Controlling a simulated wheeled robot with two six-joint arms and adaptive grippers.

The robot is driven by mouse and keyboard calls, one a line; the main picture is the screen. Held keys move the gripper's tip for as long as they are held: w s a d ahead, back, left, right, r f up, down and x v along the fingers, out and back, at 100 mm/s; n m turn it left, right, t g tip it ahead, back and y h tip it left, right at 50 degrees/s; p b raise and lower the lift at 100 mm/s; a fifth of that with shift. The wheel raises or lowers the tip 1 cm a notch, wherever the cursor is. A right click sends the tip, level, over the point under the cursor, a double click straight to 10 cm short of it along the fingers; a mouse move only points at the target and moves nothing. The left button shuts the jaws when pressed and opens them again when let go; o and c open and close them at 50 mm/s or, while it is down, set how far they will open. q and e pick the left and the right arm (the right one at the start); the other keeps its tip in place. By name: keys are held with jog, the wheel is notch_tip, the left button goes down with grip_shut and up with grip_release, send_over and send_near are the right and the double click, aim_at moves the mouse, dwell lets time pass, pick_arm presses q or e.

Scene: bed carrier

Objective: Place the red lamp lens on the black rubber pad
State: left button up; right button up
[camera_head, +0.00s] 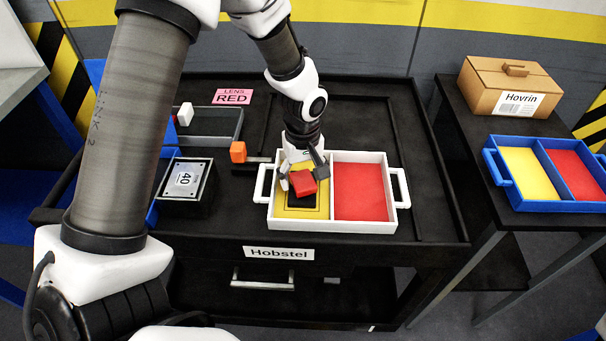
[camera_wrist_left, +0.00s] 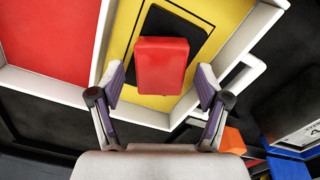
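The red lamp lens (camera_head: 302,183) is a small red block over the black rubber pad (camera_head: 304,201), in the yellow left compartment of the white tray (camera_head: 348,227). In the left wrist view the lens (camera_wrist_left: 162,66) covers part of the pad (camera_wrist_left: 158,22); I cannot tell whether it touches it. It looks turned or tilted in the head view. My left gripper (camera_head: 303,172) is above the tray, fingers spread on both sides of the lens. The wrist view (camera_wrist_left: 161,88) shows small gaps between lens and fingers. My right gripper is out of view.
The tray's red right compartment (camera_head: 359,190) is empty. A blue tray (camera_head: 523,207) and a cardboard box (camera_head: 511,88) are on the right table.

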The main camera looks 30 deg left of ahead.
aim_at(303, 179)
pick_arm(q)
notch_tip(303, 179, up, 12)
jog(key=shift+r, duration=0.25)
dwell(0.3)
